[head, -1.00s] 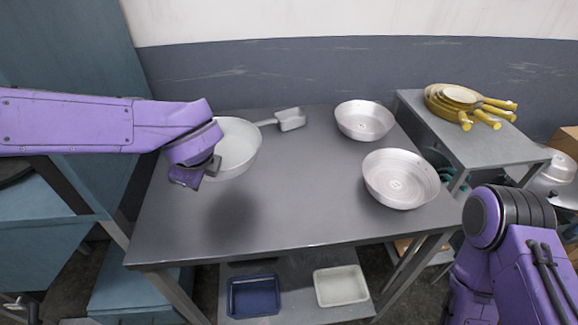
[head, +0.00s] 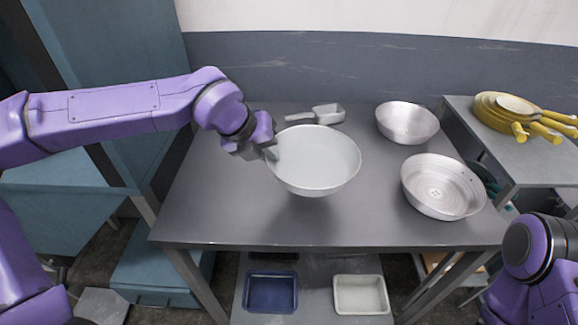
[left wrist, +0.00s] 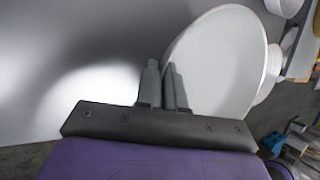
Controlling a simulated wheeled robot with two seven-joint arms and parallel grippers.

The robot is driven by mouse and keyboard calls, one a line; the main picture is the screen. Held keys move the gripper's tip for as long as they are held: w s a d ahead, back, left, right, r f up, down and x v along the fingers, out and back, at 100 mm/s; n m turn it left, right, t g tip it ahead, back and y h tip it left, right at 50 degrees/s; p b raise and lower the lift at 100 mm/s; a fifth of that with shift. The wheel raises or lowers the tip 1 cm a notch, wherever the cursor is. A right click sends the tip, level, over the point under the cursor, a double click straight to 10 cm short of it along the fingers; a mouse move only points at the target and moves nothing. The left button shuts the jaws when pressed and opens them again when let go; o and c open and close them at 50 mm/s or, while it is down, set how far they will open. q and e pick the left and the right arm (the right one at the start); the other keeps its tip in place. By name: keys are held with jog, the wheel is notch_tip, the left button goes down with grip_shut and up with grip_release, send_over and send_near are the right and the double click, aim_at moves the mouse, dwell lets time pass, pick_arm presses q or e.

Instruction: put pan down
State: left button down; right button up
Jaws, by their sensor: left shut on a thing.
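A white round pan (head: 316,160) is held by its left rim in my left gripper (head: 268,150), above the grey metal table (head: 220,215). A shadow under the pan shows on the table top. In the left wrist view, the two fingers of my left gripper (left wrist: 164,85) are closed on the near rim of the white pan (left wrist: 222,65). The pan looks fairly level in the head view. My right arm shows at the lower right of the head view, but its gripper is out of view.
Two silver pans (head: 408,122) and (head: 442,187) stand on the table's right side. A grey scoop (head: 326,115) lies at the back. Yellow-handled pans (head: 515,115) sit on a side table at right. Blue (head: 271,292) and white (head: 361,294) trays lie on the lower shelf. The table's front left is clear.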

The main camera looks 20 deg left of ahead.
aim_at(266, 156)
pick_arm(q)
jog(key=x, duration=0.6)
jog(key=shift+w+d, duration=0.15)
jog(key=shift+d, duration=0.3)
notch_tip(266, 156, down, 3)
jog(key=shift+w+d+f, duration=0.1)
jog(key=c, duration=1.5)
grip_release()
jog(key=v, duration=1.2)
